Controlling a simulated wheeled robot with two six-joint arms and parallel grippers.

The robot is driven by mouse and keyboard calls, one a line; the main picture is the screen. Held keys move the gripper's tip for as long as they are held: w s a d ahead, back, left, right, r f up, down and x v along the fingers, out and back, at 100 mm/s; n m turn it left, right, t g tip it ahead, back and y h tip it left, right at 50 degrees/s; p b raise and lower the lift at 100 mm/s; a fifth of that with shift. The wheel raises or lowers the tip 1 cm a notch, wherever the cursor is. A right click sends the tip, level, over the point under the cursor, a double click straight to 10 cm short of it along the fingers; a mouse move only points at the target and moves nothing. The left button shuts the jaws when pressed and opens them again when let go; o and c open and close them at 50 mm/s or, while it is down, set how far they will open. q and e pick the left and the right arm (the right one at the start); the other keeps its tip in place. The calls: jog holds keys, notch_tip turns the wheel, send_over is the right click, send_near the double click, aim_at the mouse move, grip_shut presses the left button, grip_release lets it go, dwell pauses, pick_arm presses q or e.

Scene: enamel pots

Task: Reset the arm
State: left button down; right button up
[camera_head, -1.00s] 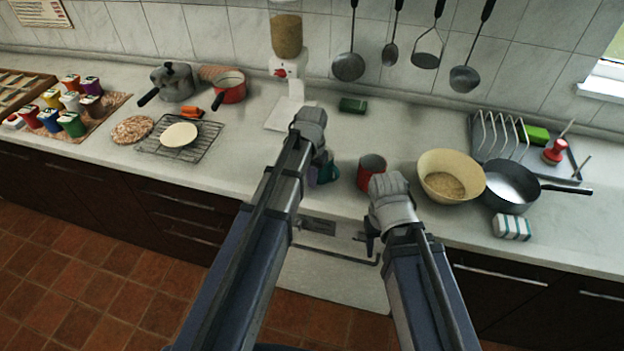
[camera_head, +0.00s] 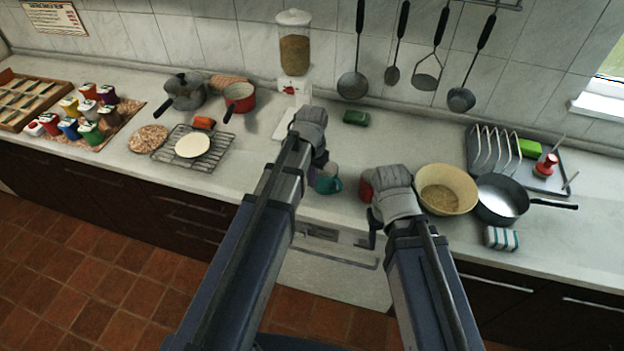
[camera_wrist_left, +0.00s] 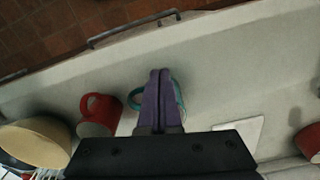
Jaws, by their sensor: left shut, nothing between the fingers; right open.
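My left gripper (camera_head: 314,172) hangs over the front part of the counter at the end of the left arm. In the left wrist view its purple fingers (camera_wrist_left: 158,100) are shut together with nothing between them. A teal mug (camera_head: 328,184) stands right by these fingers, and they partly cover it in the left wrist view (camera_wrist_left: 178,94). Whether they touch it I cannot tell. My right gripper (camera_head: 371,232) is open near the counter's front edge, mostly hidden by its own wrist. A red mug (camera_head: 366,187) stands behind the right wrist and shows more fully in the left wrist view (camera_wrist_left: 99,117).
A cream bowl (camera_head: 446,187) and a dark pan (camera_head: 502,198) stand to the right of the right wrist. A glass dispenser (camera_head: 294,54) stands at the back. A wire rack (camera_head: 217,151) and spice jars (camera_head: 89,112) are to the left. Utensils hang on the wall.

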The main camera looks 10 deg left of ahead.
pick_arm(q)
jog(key=shift+r, duration=0.15)
jog(key=s+d+m+y, duration=0.1)
jog(key=s+d, duration=0.8)
jog(key=s, duration=0.5)
jog(key=shift+s+d, duration=0.35)
jog(key=shift+s, duration=0.05)
